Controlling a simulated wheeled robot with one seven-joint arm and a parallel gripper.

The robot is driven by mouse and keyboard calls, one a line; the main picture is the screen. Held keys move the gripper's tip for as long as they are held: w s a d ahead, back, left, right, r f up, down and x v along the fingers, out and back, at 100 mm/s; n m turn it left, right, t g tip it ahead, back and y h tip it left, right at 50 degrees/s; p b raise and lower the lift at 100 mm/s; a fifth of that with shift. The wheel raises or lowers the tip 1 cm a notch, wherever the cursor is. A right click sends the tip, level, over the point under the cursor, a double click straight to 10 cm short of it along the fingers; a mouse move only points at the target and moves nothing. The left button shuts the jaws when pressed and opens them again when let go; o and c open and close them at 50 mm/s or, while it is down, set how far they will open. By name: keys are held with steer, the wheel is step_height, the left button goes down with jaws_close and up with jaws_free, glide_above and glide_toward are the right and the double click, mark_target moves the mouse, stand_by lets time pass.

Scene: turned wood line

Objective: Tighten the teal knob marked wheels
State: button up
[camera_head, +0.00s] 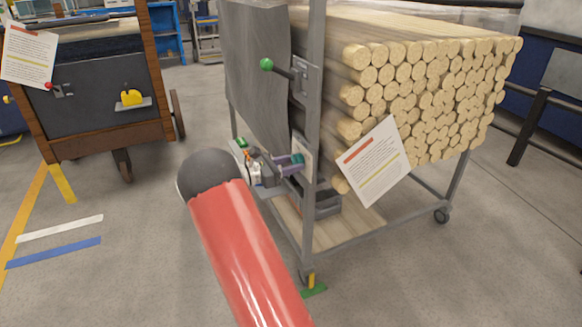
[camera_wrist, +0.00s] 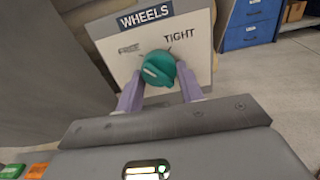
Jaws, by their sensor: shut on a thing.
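The teal knob (camera_wrist: 157,68) sits on a pale plate (camera_wrist: 203,42) labelled WHEELS, with FREE printed at left and TIGHT at right. A pale line on the knob lies on its left side, toward FREE rather than TIGHT. My gripper (camera_wrist: 160,84) has its two purple fingers shut on the knob, one on each side. In the head view, my gripper (camera_head: 288,164) reaches the knob (camera_head: 298,160) on the near post of the log cart. My red arm hides part of the cart's lower left.
The wheeled cart holds stacked logs (camera_head: 420,95). A green-tipped lever (camera_head: 267,65) sticks out above the plate, and a paper sheet (camera_head: 372,165) hangs at right. A dark wooden cart (camera_head: 100,100) stands at left. The floor (camera_head: 140,230) between them is clear.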

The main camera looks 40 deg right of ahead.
steer(key=m+b, duration=0.1)
steer(key=m, duration=0.1)
steer(key=m+b, duration=0.2)
steer(key=shift+w+f+b, duration=0.15)
steer(key=shift+f+b, duration=0.05)
steer(key=shift+b, duration=0.1)
steer(key=m+b, duration=0.4)
steer(key=m, duration=0.1)
steer(key=m+b, duration=0.4)
steer(key=shift+w+r, duration=0.1)
steer(key=shift+r+m+b, duration=0.2)
steer(key=shift+m+b, duration=1.4)
steer(key=shift+m, duration=0.1)
steer(key=o, duration=1)
steer(key=shift+r, duration=0.1)
